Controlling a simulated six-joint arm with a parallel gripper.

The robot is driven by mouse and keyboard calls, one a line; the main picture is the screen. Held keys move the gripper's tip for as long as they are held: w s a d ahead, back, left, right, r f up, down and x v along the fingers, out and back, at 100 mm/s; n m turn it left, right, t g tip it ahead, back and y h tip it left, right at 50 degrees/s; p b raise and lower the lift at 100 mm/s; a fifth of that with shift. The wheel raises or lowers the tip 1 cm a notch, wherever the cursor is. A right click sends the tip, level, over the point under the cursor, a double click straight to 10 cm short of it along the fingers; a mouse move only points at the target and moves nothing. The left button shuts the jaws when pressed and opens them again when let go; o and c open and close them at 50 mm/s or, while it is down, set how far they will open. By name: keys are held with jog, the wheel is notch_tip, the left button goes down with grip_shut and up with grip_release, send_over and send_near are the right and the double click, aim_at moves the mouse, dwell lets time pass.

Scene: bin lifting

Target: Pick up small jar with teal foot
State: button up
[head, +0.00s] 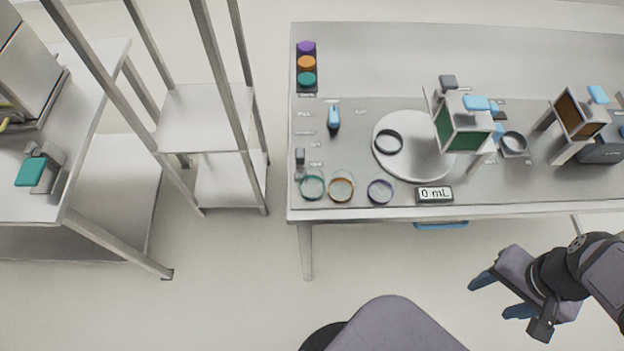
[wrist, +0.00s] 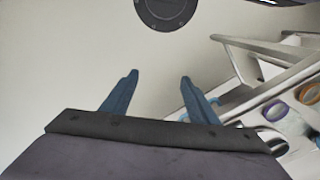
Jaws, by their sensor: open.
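The small jar with a teal foot (head: 312,187) is a clear, round jar with a teal ring. It stands near the table's front left corner in the head view, at the left end of a row of similar jars. My gripper (head: 497,296) is open and empty, in front of the table at lower right, well away from the jar. In the wrist view my gripper (wrist: 159,77) shows its two blue fingers spread over bare floor. Coloured rings show at that view's right edge, but I cannot make out the teal one for sure.
An orange-footed jar (head: 341,187) stands close beside the teal one, and a purple-footed jar (head: 380,191) is further right. A display (head: 434,194) reads 0 mL. Behind are a round white plate (head: 420,166) and a green-panelled box (head: 462,135). A shelf rack (head: 205,115) stands left of the table.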

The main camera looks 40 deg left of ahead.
jog(key=shift+o, duration=0.9)
